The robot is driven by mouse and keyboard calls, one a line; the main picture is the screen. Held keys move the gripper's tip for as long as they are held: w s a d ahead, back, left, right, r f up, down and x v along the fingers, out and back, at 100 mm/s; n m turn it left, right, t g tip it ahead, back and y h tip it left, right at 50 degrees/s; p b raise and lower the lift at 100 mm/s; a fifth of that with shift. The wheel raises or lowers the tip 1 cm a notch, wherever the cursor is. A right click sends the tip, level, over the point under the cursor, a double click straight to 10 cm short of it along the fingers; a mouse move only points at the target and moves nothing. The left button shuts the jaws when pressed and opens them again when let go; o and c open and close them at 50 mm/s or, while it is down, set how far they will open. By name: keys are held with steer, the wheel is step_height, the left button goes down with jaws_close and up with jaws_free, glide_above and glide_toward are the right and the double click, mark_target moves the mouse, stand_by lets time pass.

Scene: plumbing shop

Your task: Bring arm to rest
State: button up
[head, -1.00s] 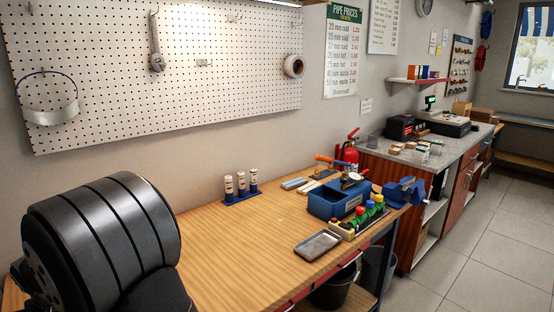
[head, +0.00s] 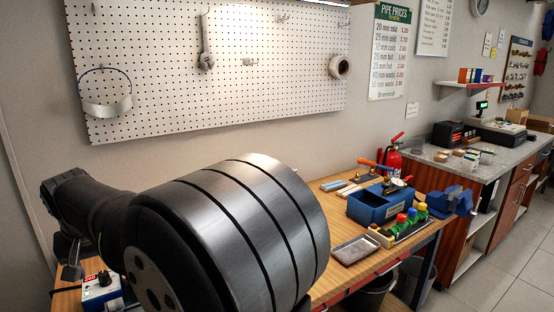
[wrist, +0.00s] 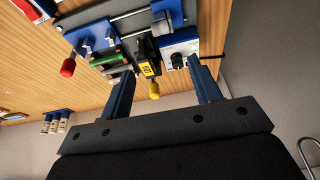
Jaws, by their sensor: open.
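My gripper (wrist: 160,68) shows in the wrist view with its two fingers spread wide apart. I see nothing held between them. Beyond the fingertips lie a black and yellow tool (wrist: 148,66) and a white-and-blue box with a dial (wrist: 179,52). In the head view my large grey and black arm link fills the lower middle and hides much of the bench. I cannot make out the fingers clearly there.
The wooden bench (head: 333,204) bears a blue tote (head: 376,207), a metal tray (head: 354,249), colored-cap items (head: 408,220) and a blue vise (head: 458,202). A dial box (head: 101,290) is at the lower left. A pegboard (head: 150,75) hangs behind.

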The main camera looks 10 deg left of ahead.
mark_target(115, 305)
steer(key=x, duration=1.7)
steer(key=shift+s+d+f, duration=0.25)
steer(key=shift+s+d, duration=0.05)
steer(key=shift+s, duration=0.05)
step_height(115, 305, up, 7)
steer(key=shift+w+a+r, duration=0.1)
steer(key=shift+a+r, duration=0.05)
steer(key=shift+r, duration=0.05)
steer(key=w+d+f+m+g+h, duration=0.1)
steer(key=w+d, duration=0.1)
steer(key=w, duration=1.2)
steer(key=shift+w+d+h, duration=0.15)
steer(key=shift+d+h, duration=0.15)
steer(key=shift+d, duration=0.1)
